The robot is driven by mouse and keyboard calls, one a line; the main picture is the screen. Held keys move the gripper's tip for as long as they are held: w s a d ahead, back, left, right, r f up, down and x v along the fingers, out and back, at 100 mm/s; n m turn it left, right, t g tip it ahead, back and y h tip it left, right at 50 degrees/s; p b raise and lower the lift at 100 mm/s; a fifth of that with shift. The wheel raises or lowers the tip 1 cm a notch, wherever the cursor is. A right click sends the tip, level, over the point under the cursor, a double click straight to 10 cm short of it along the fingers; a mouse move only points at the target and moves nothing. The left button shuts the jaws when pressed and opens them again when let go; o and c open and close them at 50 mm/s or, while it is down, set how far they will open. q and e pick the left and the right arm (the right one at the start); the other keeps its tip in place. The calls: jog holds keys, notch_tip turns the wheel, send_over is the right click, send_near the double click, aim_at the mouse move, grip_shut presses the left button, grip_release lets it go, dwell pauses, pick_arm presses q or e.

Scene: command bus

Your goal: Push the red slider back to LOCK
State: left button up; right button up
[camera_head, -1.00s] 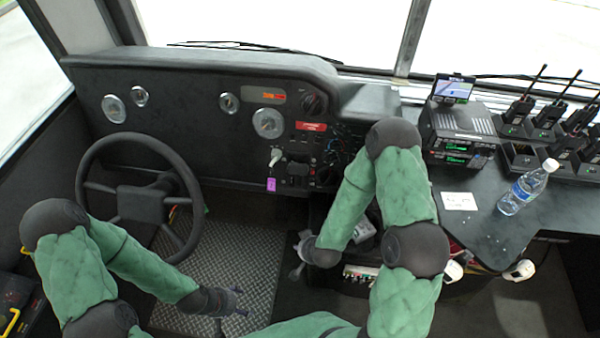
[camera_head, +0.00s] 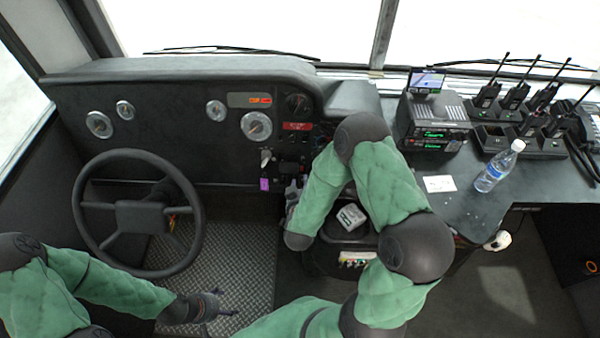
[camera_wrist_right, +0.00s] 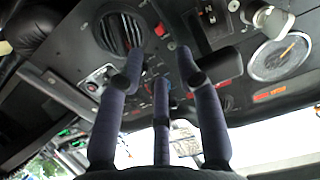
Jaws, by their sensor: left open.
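A small red piece (camera_wrist_right: 160,29) shows on the dark dashboard panel in the right wrist view, beyond and between my right fingertips; I cannot tell for sure that it is the red slider. No LOCK lettering can be read. My right gripper (camera_wrist_right: 160,55) has its fingers spread with nothing between them, facing the panel. In the head view my right gripper (camera_head: 292,190) is low at the panel's front, partly hidden by its arm, which also covers part of the controls. My left gripper (camera_head: 212,304) is open and empty over the floor plate, away from the panel.
The steering wheel (camera_head: 140,214) stands at the left. A purple tag (camera_head: 264,184) hangs below a pale knob (camera_head: 265,158). A red label (camera_head: 296,126) sits above the controls. On the right counter are a radio unit (camera_head: 432,122), handheld radios (camera_head: 515,96) and a bottle (camera_head: 498,167).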

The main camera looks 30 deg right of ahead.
aim_at(302, 169)
jog(key=b+x, duration=0.2)
jog(key=x, duration=0.5)
jog(key=shift+f, duration=0.1)
jog(key=shift+w+d+f, duration=0.15)
jog(key=shift+w+d, duration=0.1)
jog(key=shift+w, duration=0.2)
grip_shut()
